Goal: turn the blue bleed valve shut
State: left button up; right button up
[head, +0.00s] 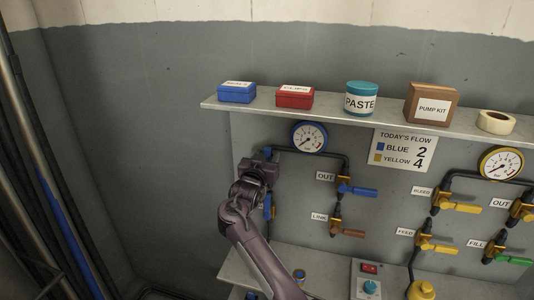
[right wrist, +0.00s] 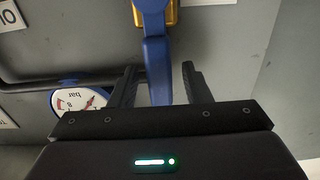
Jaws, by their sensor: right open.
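A blue lever (right wrist: 158,65) on a gold valve body (right wrist: 172,12) shows in the right wrist view. It runs down the picture between the two black fingers of my right gripper (right wrist: 158,84). The fingers are open, with a gap visible on the right side of the lever; contact on the left is unclear. In the head view my right gripper (head: 262,165) is at the left end of the panel, left of the blue gauge, and hides most of this valve and any label. Another blue part (head: 268,206) shows just below it. My left gripper is not in view.
The blue-rimmed gauge (head: 310,137) is close on the right. The OUT valve's blue lever (head: 358,191) and the LINK valve's brown lever (head: 350,233) are further right. A shelf (head: 225,104) with boxes and a jar overhangs above. Open floor space lies left of the panel.

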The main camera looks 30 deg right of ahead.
jog(key=shift+w+d, duration=0.2)
jog(key=shift+d, duration=0.05)
grip_shut()
dwell(0.3)
